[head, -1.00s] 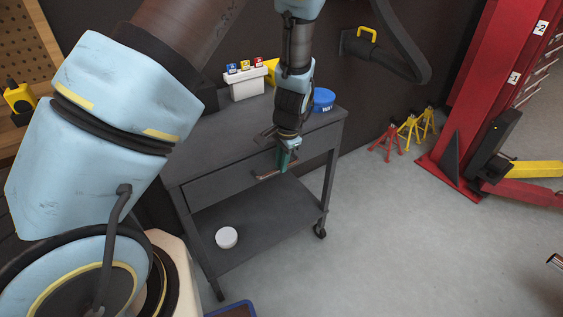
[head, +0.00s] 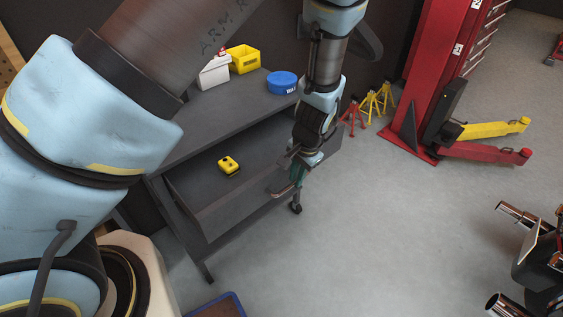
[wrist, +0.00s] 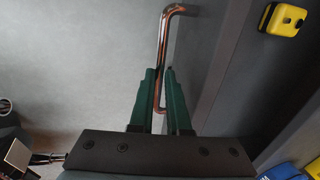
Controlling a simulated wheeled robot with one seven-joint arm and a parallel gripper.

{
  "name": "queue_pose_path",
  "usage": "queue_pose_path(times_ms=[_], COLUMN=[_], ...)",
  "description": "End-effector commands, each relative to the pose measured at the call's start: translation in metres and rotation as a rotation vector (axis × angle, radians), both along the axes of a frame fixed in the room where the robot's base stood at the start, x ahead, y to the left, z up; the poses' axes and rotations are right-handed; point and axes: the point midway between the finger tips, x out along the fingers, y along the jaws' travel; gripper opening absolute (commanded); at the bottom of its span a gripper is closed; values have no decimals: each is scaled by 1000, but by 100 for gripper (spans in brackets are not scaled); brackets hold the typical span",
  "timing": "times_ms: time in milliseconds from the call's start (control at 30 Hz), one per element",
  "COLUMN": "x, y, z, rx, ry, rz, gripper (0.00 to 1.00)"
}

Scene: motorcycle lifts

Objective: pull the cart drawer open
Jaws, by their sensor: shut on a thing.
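The dark grey cart (head: 212,118) stands ahead of me with its drawer (head: 243,205) pulled out toward me. A yellow and black device (head: 229,165) lies inside the open drawer. My gripper (head: 293,186) is at the drawer's front. In the wrist view, the green fingers of my gripper (wrist: 163,88) are closed around the copper-coloured bar handle (wrist: 166,40). The handle's upper part shows beyond the fingertips. The device in the drawer (wrist: 284,19) also shows at upper right in the wrist view.
A blue tub (head: 282,83), a yellow bin (head: 243,59) and a white holder (head: 214,72) stand on the cart top. Red and yellow jack stands (head: 370,105) and a red lift post (head: 432,70) are behind at right. Floor (head: 370,230) right of the cart is clear.

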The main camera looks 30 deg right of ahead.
Motion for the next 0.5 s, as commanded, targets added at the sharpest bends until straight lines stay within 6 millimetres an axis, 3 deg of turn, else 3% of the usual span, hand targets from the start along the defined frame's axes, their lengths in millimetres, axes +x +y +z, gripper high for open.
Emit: queue_pose_path(times_ms=[200, 500], x=[-24, -31], y=[-4, -5], z=[0, 0], rx=[2, 2], ry=[0, 0], rz=[-2, 1], gripper=[0, 0])
